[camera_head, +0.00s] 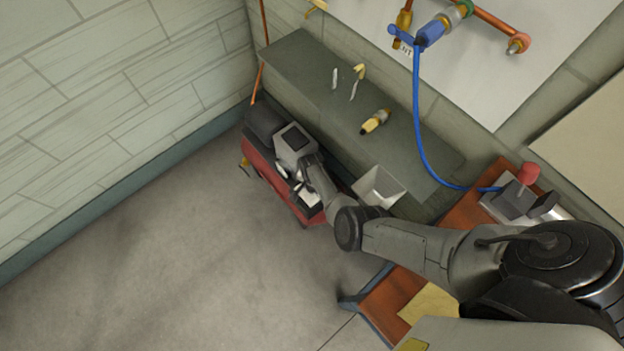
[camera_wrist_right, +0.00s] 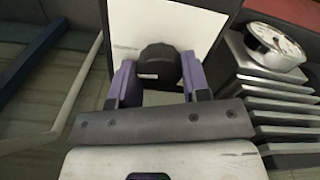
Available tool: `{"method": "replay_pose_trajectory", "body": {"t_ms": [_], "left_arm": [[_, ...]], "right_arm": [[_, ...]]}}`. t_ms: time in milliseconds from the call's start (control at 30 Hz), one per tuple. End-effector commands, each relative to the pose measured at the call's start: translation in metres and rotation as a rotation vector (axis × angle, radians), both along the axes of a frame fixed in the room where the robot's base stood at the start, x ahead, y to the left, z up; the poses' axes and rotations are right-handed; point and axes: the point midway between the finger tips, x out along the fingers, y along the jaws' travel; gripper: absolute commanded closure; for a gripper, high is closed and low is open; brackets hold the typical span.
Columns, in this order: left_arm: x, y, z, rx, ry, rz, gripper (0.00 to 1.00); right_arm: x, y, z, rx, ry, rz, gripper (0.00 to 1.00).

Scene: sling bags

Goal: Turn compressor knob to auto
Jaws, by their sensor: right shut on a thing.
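The red compressor (camera_head: 257,162) with a black and grey top stands on the floor by the wall in the head view. My right arm reaches down to it from the right. In the right wrist view, the black round knob (camera_wrist_right: 160,58) sits on a white panel (camera_wrist_right: 185,22) with small print that is too small to read. My right gripper (camera_wrist_right: 158,78) has its two purple fingers on either side of the knob, shut on it. The knob's pointer and setting cannot be made out. My left gripper is in neither view.
A blue hose (camera_head: 417,120) runs down to a wooden bench (camera_head: 385,305). The floor at left is clear.

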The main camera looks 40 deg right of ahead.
Motion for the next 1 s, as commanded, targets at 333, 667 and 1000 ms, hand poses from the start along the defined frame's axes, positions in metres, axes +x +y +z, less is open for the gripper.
{"method": "replay_pose_trajectory", "body": {"t_ms": [333,667,1000], "left_arm": [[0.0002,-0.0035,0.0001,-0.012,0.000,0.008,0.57],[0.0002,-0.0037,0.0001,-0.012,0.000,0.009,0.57],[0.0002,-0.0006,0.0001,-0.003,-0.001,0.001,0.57]], "right_arm": [[-0.0006,-0.0004,-0.0006,-0.001,0.000,-0.118,0.80],[-0.0006,-0.0006,-0.0005,0.000,0.000,-0.139,0.80],[-0.0006,-0.0004,-0.0005,0.000,0.000,-0.138,0.45]]}}
